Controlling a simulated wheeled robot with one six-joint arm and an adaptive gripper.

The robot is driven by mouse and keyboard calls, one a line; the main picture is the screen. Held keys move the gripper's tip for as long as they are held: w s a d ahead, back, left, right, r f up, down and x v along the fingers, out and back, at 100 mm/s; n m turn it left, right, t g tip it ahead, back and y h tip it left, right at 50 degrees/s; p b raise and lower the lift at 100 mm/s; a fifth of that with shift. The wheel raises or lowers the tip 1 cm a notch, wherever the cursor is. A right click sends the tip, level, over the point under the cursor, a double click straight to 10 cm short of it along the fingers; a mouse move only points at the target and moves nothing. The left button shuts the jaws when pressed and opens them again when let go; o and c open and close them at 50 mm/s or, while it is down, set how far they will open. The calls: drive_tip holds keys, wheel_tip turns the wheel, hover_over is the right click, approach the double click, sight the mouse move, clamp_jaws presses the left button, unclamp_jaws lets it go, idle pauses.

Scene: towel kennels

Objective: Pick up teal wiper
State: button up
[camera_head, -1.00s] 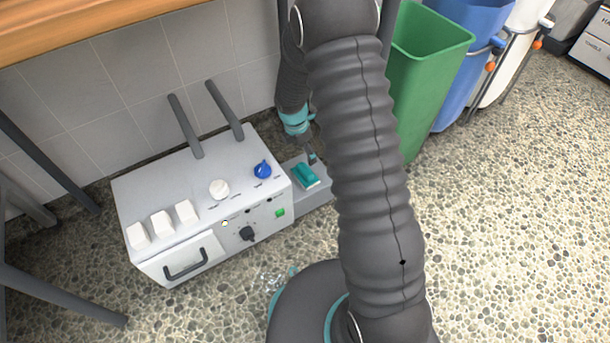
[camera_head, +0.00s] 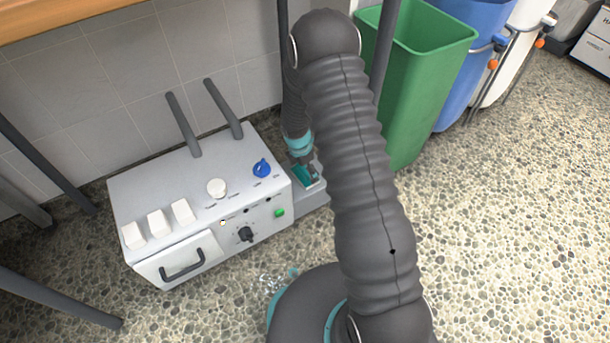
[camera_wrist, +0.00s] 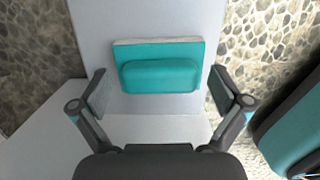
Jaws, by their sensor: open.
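The teal wiper (camera_wrist: 160,74) is a flat block with a raised teal grip and a pale edge. It lies on a grey ledge (camera_wrist: 102,35) beside the white control box. In the head view the wiper (camera_head: 310,180) is partly covered by my gripper (camera_head: 303,167), which is right over it. In the wrist view my gripper (camera_wrist: 161,92) is open, with one finger on each side of the wiper's near part. Gaps show between both fingers and the wiper, and nothing is held.
The white control box (camera_head: 165,197) with knobs and two upright grey bars stands directly left of the ledge. A green bin (camera_head: 425,75) and a blue bin (camera_head: 475,65) stand to the right. A tiled wall is behind. The pebbled floor at right is clear.

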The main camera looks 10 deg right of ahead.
drive_tip(key=c, duration=1.1)
wheel_tip(320, 180, up, 10)
drive_tip(key=shift+r+p, duration=0.1)
drive_tip(key=shift+p, duration=1)
drive_tip(key=o, duration=0.5)
drive_tip(key=shift+c, duration=0.2)
drive_tip(key=c, duration=0.3)
